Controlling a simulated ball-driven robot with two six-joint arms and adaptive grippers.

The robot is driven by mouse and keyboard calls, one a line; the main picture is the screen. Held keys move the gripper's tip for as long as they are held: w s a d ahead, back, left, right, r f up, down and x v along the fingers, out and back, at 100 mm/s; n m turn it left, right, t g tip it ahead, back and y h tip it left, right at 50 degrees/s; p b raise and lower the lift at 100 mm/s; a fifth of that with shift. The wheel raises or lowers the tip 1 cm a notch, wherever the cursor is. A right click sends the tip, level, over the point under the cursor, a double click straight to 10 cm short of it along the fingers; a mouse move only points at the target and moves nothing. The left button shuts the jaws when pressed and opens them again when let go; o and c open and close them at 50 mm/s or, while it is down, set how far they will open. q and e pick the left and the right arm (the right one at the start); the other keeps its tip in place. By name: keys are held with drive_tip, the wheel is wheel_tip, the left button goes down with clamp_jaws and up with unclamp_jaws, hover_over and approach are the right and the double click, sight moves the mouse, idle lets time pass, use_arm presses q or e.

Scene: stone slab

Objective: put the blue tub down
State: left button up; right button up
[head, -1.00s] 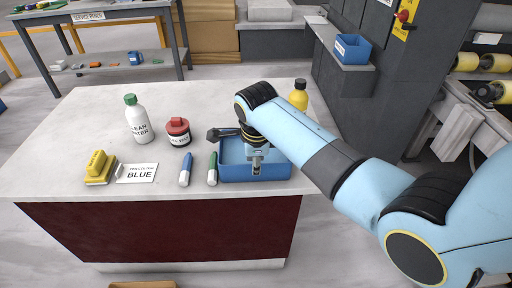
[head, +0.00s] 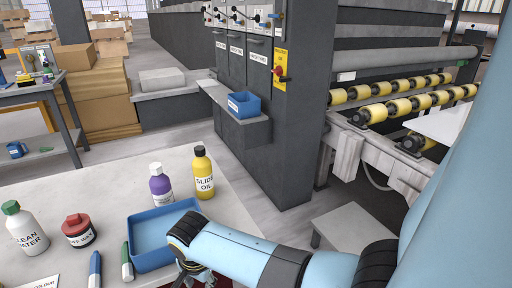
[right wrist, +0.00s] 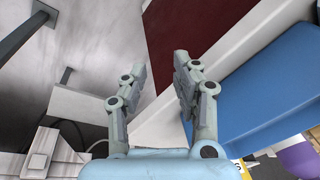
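The blue tub (head: 143,264), a shallow open tray, sits on the pale stone slab (head: 100,182) in the head view. My right arm covers its front right corner, and the inside that shows looks empty. In the right wrist view the tub (right wrist: 268,85) fills the right side, beside the right finger. My right gripper (right wrist: 160,62) is open with nothing between its fingers, and the slab's front edge shows beyond them. In the head view this gripper (head: 198,279) is partly cut off at the bottom, by the tub's near side. My left gripper is not in view.
A purple bottle (head: 161,186) and a yellow oil bottle (head: 204,178) stand behind the tub. A red jar (head: 78,232), a white bottle (head: 24,232), a blue marker (head: 95,270) and a green marker (head: 127,263) are left of it. A small blue bin (head: 243,105) sits on a machine shelf.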

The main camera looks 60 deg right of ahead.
drive_tip(key=s+d+f+n, duration=0.1)
drive_tip(key=s+f+n, duration=0.7)
drive_tip(key=s+f, duration=0.65)
drive_tip(key=s+f+n, duration=0.3)
drive_tip(key=s+n, duration=0.1)
drive_tip(key=s, duration=0.7)
drive_tip(key=s+d+f+n, duration=0.1)
drive_tip(key=s+f+n, duration=0.2)
drive_tip(key=s, duration=0.7)
drive_tip(key=shift+s+d+f+n+g, duration=0.2)
drive_tip(key=shift+s+d+n+g, duration=0.15)
drive_tip(key=shift+n, duration=0.45)
wheel_tip(320, 180, down, 10)
drive_tip(key=s+b, duration=0.1)
drive_tip(key=b, duration=0.9)
drive_tip(key=shift+a+f+g, duration=0.1)
drive_tip(key=shift+g, duration=0.15)
